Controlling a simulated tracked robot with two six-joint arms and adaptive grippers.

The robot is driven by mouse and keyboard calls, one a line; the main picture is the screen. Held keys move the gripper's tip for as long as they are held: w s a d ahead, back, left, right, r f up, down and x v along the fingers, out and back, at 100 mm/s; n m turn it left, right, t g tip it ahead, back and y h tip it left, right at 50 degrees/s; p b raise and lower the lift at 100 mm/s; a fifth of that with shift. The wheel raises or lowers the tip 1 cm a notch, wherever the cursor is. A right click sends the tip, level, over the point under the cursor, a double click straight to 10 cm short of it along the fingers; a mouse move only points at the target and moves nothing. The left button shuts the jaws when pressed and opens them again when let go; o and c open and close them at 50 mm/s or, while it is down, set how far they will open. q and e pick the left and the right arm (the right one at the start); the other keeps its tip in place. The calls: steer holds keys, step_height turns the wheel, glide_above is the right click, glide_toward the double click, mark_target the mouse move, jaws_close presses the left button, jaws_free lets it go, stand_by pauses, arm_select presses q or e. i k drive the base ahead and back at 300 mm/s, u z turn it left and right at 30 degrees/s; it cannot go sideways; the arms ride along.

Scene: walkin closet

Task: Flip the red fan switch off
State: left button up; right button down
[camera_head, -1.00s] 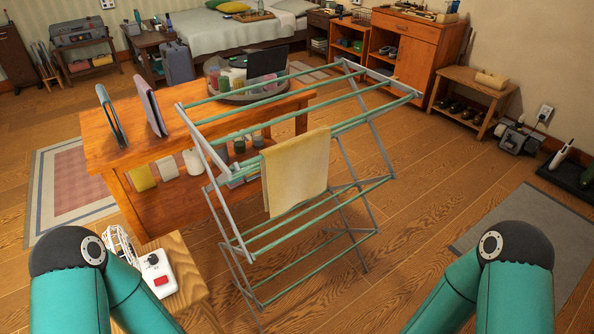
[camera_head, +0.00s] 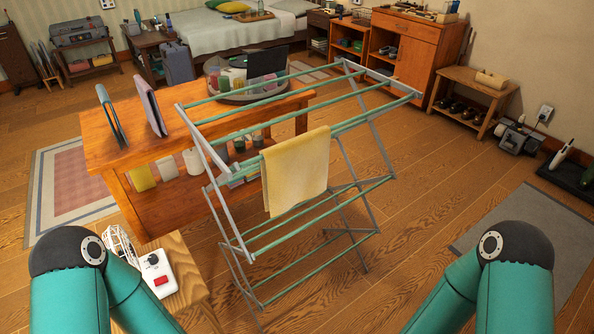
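The red switch (camera_head: 161,281) sits on a white control box (camera_head: 154,266) with a dark round knob. The box stands on a small wooden stand (camera_head: 181,257) at the lower left. A white wire cage (camera_head: 121,245), which looks like the fan's guard, is beside the box, partly hidden behind my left arm. I cannot tell from this view whether the switch is on or off. My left arm comes in close to the stand, and my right arm is at the lower right. Neither gripper is in view.
A drying rack (camera_head: 300,205) with a yellow cloth (camera_head: 295,171) stands right of the stand. An orange wooden table (camera_head: 140,143) with panels and a round tray (camera_head: 246,92) is behind it. A grey mat (camera_head: 530,238) lies on the right. Open floor lies between rack and mat.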

mark_target(161, 280)
steer(key=z, duration=1.8)
steer(key=i, duration=0.1)
steer(key=u, duration=3.1)
